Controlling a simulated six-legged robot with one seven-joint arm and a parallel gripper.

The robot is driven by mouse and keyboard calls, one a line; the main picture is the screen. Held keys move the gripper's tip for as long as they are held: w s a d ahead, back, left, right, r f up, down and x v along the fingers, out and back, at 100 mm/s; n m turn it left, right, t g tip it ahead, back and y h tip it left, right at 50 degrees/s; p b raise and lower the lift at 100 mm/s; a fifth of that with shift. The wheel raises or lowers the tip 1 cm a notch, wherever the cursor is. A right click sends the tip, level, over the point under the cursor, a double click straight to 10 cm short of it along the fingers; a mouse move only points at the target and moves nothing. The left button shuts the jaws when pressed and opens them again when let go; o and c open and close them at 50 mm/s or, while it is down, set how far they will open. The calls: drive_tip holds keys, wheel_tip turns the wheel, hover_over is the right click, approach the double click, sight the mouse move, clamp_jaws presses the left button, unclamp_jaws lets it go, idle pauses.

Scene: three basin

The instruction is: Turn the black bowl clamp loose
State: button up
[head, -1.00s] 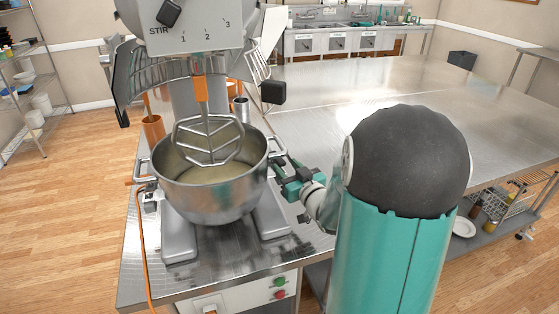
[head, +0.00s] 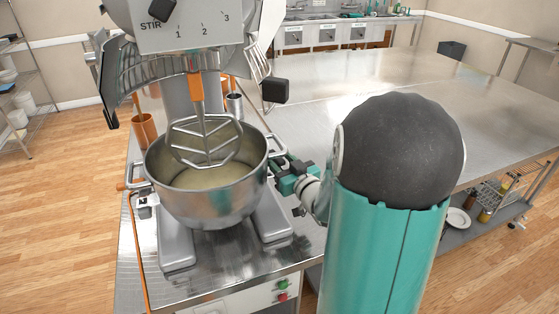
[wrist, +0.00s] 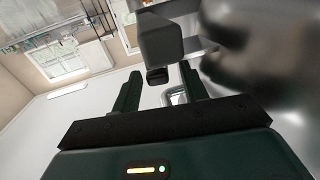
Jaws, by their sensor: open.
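An orange-handled part (head: 133,185) sits at the bowl's left side. A black knob (head: 275,90) sticks out on the mixer's right, above my gripper. An orange cup (head: 144,130) stands behind the bowl. The long steel table (head: 400,85) to the right is mostly bare.

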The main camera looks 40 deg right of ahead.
sight(275, 151)
drive_tip(key=shift+w+d, duration=0.1)
drive_tip(key=shift+s, duration=0.2)
drive_tip(key=shift+c, duration=0.4)
drive_tip(key=shift+w, duration=0.1)
clamp_jaws()
drive_tip(key=shift+d+y, duration=0.15)
drive_tip(key=shift+y, duration=0.15)
drive_tip(key=shift+w+d+n+g+y, duration=0.85)
drive_tip(key=shift+n+g+y, duration=1.4)
drive_tip(key=shift+n+y, duration=0.65)
drive_tip(key=shift+w+d+n+g+y, duration=0.6)
drive_tip(key=shift+d+n+g+y, duration=0.45)
drive_tip(key=shift+n+g+y, duration=1.8)
drive_tip(key=shift+w+d+n+g+y, duration=0.85)
drive_tip(key=shift+n+g+y, duration=1.2)
drive_tip(key=shift+y, duration=1.4)
drive_tip(key=shift+n, duration=0.4)
